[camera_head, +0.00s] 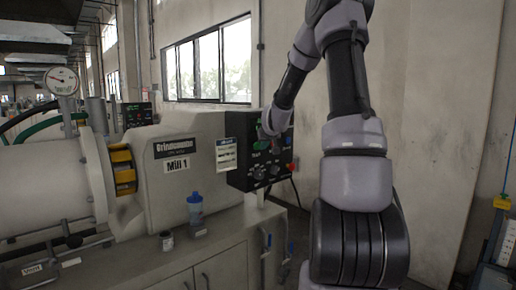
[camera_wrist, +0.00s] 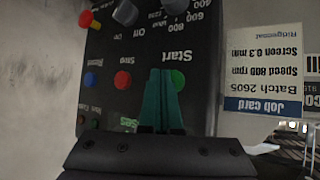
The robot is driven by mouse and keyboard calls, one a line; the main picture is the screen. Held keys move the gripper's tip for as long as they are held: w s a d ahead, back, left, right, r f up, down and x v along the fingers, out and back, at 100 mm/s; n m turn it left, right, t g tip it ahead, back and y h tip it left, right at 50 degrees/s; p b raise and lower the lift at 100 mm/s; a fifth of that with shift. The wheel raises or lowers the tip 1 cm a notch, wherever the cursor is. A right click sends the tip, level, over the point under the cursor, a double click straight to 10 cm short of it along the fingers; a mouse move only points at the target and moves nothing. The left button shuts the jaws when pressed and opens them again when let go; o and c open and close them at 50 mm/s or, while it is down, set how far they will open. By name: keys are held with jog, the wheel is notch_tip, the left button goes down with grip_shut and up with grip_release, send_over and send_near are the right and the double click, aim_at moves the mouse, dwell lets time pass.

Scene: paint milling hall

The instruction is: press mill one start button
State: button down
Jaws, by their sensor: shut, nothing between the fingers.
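The black control panel (camera_head: 238,182) hangs on the right end of the mill labelled Mill 1 (camera_head: 180,164). In the wrist view, which shows the panel (camera_wrist: 205,115) upside down, the green button (camera_wrist: 179,80) is beside the Start label and partly covered by my fingers. My gripper (camera_wrist: 162,72) is shut and empty, its teal fingertips overlapping the button's left edge in the picture. I cannot tell whether they touch it. A red button (camera_wrist: 122,81) marked Stop is left of the fingers. In the head view my arm reaches the panel's upper part and hides some of it.
A blue button (camera_wrist: 90,79) and a red knob (camera_wrist: 95,24) are farther left on the panel. A job card (camera_wrist: 265,75) hangs beside it.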

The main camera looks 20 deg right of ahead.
jog(key=shift+w, duration=0.15)
dwell(0.4)
jog(key=shift+w+a, duration=0.15)
jog(key=shift+w, duration=0.1)
jog(key=shift+w+a, duration=0.15)
jog(key=shift+w, duration=0.3)
dwell(0.7)
jog(key=shift+s, duration=0.15)
jog(key=shift+s+d, duration=0.3)
jog(key=shift+s, duration=0.4)
jog(key=s, duration=0.1)
jog(key=s+d, duration=0.1)
jog(key=s, duration=0.2)
jog(key=shift+s+d, duration=0.35)
dwell(0.8)
